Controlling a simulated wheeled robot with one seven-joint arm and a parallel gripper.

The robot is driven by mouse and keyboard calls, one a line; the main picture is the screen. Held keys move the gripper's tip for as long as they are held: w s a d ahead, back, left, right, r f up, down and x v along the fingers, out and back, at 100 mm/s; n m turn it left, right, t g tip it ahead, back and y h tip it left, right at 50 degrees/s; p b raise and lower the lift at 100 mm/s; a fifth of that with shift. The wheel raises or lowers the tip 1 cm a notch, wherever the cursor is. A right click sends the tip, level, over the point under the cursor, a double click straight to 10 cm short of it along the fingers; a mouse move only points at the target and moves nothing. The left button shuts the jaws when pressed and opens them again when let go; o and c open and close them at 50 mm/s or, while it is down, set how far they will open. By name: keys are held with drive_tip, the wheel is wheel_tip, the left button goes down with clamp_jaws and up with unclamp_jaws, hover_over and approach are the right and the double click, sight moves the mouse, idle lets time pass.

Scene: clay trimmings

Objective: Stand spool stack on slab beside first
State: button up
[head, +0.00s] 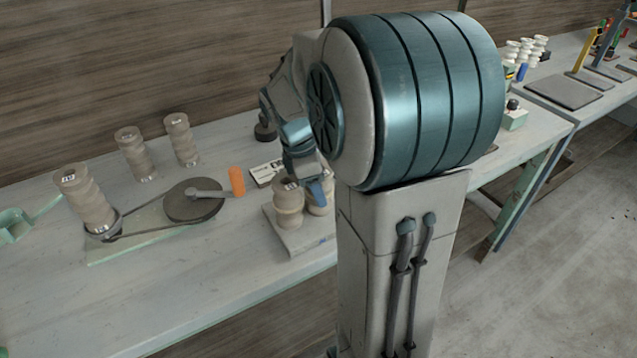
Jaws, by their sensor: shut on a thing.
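A pale grey slab (297,237) lies near the front edge of the bench. A short beige spool stack (288,207) stands upright on its left part. A second beige spool stack (318,209) is right beside it, partly hidden by my gripper and my arm. My gripper (316,189) points down from above and is shut on this second stack. The second stack looks upright over the slab. I cannot tell whether its base touches the slab or whether the two stacks touch each other.
Left of the slab, a board carries a dark wheel (193,200) with an orange handle (237,181) and a tilted spool stack (85,199). Two taller spool stacks (136,154) (181,139) stand behind. The bench's front left is clear.

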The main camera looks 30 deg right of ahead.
drive_tip(key=o, duration=1.2)
drive_tip(key=shift+s+f, duration=0.15)
drive_tip(key=shift+f, duration=0.1)
drive_tip(key=shift+c, duration=0.2)
drive_tip(key=p+v, duration=0.2)
drive_tip(key=v, duration=1)
drive_tip(key=s+a+f+m+t+y, duration=0.1)
drive_tip(key=s+a+f+m, duration=0.3)
drive_tip(key=s+m, duration=0.2)
drive_tip(key=s+a+f+m+t+y, duration=0.1)
drive_tip(key=s+a+f+m+t, duration=0.1)
drive_tip(key=s+m, duration=0.5)
drive_tip(key=a+f+m, duration=0.1)
drive_tip(key=a, duration=0.1)
drive_tip(key=shift+a+f+t+y, duration=0.3)
drive_tip(key=shift+f+y, duration=0.1)
drive_tip(key=shift+r, duration=0.1)
drive_tip(key=p+v, duration=0.2)
drive_tip(key=v, duration=0.1)
drive_tip(key=shift+w+r+p, duration=0.15)
drive_tip(key=shift+w+p, duration=0.15)
drive_tip(key=shift+p, duration=0.1)
